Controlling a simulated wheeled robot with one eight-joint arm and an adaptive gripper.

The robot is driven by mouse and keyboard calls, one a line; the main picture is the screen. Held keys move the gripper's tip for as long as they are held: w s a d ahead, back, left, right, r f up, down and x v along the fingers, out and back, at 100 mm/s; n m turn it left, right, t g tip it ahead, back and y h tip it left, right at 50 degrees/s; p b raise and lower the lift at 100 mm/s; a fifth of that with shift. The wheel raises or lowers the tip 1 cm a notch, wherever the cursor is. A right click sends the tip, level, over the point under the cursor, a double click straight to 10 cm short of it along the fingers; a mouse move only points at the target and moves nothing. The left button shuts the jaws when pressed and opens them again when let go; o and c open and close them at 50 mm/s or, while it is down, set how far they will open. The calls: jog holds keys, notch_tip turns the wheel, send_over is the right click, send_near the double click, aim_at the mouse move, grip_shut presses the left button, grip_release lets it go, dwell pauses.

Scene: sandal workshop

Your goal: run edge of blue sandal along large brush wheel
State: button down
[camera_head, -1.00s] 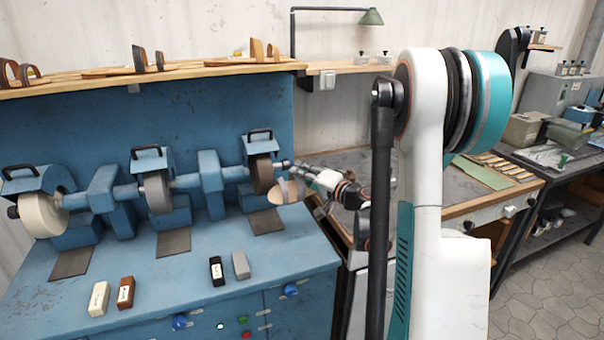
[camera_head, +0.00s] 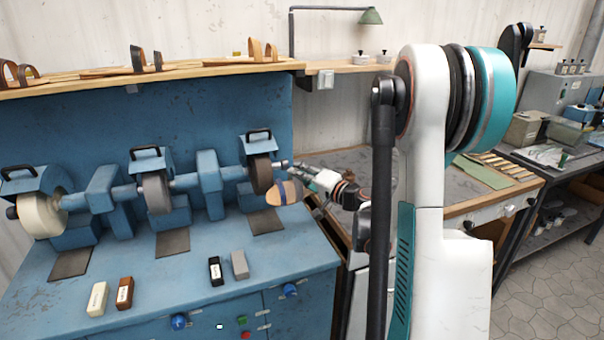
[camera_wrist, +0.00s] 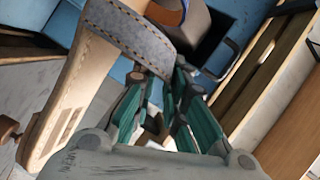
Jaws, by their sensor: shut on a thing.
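The blue sandal (camera_head: 289,190) has a tan sole and a grey-blue stitched strap (camera_wrist: 135,30), which crosses the top of the wrist view with the pale sole (camera_wrist: 75,95) at left. My gripper (camera_head: 303,178) is shut on it and holds it above the blue bench. In the wrist view, my gripper's fingers (camera_wrist: 160,78) meet the sandal by the strap; the exact grip is partly hidden. The dark brown wheel (camera_head: 261,174), at the machine's right end, is right beside the sandal's left edge. I cannot tell whether they touch.
A grey wheel (camera_head: 155,193) and a cream wheel (camera_head: 42,214) sit further left on the same shaft. Several small blocks (camera_head: 214,271) lie on the bench front. A shelf (camera_head: 200,72) with sandals runs above. A worktable (camera_head: 345,160) stands to the right.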

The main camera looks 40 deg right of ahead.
jog(key=shift+a, duration=0.75)
jog(key=shift+a, duration=0.25)
jog(key=shift+d, duration=0.1)
jog(key=shift+d, duration=0.1)
jog(key=shift+d, duration=0.15)
jog(key=shift+s+d+g+p, duration=0.2)
jog(key=shift+d+g+p, duration=0.1)
jog(key=shift+d, duration=0.1)
jog(key=shift+w, duration=0.25)
dwell(0.4)
jog(key=shift+a+r+y, duration=0.1)
jog(key=shift+a+y, duration=0.3)
jog(key=shift+a, duration=0.2)
dwell(0.7)
